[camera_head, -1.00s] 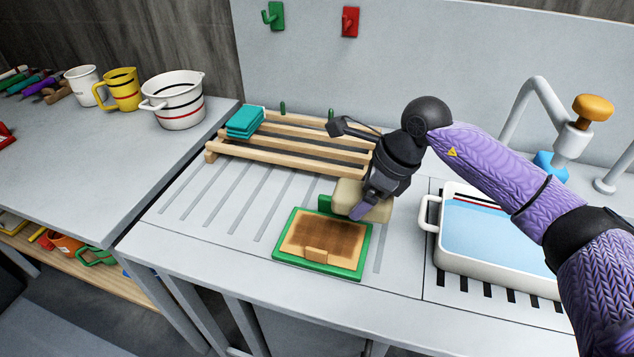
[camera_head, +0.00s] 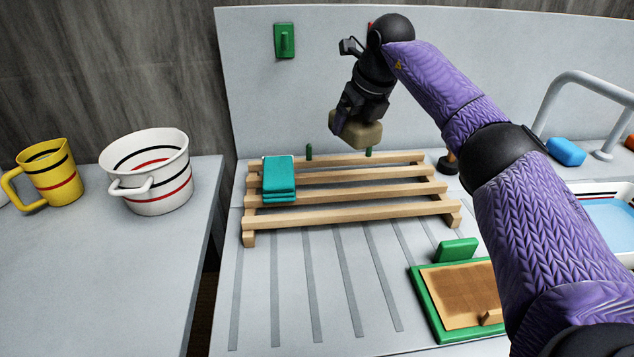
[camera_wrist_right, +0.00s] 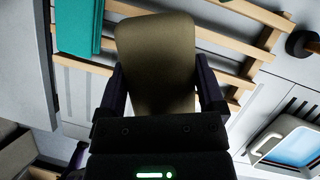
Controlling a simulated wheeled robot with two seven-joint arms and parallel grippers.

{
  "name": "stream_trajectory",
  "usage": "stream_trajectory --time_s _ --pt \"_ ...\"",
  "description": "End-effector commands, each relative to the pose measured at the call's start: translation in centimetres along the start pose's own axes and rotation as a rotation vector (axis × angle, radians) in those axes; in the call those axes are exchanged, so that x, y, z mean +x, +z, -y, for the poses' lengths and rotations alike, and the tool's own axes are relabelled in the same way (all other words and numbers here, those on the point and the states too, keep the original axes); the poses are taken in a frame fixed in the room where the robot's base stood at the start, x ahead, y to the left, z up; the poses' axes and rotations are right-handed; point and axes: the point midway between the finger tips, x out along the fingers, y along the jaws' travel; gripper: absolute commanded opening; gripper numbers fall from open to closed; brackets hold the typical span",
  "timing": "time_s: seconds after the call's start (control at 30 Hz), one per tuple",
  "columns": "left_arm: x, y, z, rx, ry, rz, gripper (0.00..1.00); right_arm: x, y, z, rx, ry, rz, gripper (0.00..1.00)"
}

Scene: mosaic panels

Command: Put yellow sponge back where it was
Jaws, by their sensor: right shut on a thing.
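The yellow sponge (camera_head: 362,133), a dull yellow-beige block, is in my right gripper (camera_head: 350,114). The gripper is shut on it and holds it up in the air, over the back of the wooden slatted rack (camera_head: 350,213) in the head view. In the right wrist view the sponge (camera_wrist_right: 157,62) sits between the two fingers, with rack slats beyond it. A stack of teal cloths or sponges (camera_head: 279,178) lies on the rack's left end. My left gripper is not in view.
A green-framed board (camera_head: 425,309) lies at the front right, partly hidden by my right arm. A blue block (camera_head: 566,151) and a sink basin (camera_head: 610,215) are at the right. A striped white pot (camera_head: 150,185) and yellow mug (camera_head: 52,178) stand left. The rack's middle and right are bare.

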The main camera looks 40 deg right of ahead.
Motion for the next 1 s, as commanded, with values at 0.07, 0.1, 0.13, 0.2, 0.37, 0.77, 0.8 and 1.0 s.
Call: stream_trajectory --time_s 0.07,0.1,0.13,0.2,0.37,0.77,0.8,1.0 --pt "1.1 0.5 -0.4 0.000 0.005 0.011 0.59 1.9 -0.9 0.2 0.009 -0.006 -0.006 0.40" --pt "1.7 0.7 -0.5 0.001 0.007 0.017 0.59 3.0 -1.4 0.2 0.010 -0.007 -0.008 0.40" --pt "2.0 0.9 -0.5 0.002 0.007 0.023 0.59 3.7 -1.7 0.2 0.009 -0.007 -0.007 0.40" --pt "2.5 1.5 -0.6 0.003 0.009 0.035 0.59 5.0 -2.3 0.2 0.008 -0.007 -0.006 0.40" --pt "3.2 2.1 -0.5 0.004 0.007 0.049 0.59 6.9 -3.1 0.2 0.008 -0.006 -0.004 0.40" --pt "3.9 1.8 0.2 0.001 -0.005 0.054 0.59 9.1 -4.1 0.2 0.006 -0.004 -0.001 0.40" --pt "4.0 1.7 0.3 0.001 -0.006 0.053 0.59 9.2 -4.1 0.1 0.006 -0.004 -0.002 0.40" --pt "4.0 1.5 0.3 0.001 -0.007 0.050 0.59 9.7 -4.4 0.2 0.006 -0.004 -0.002 0.40"
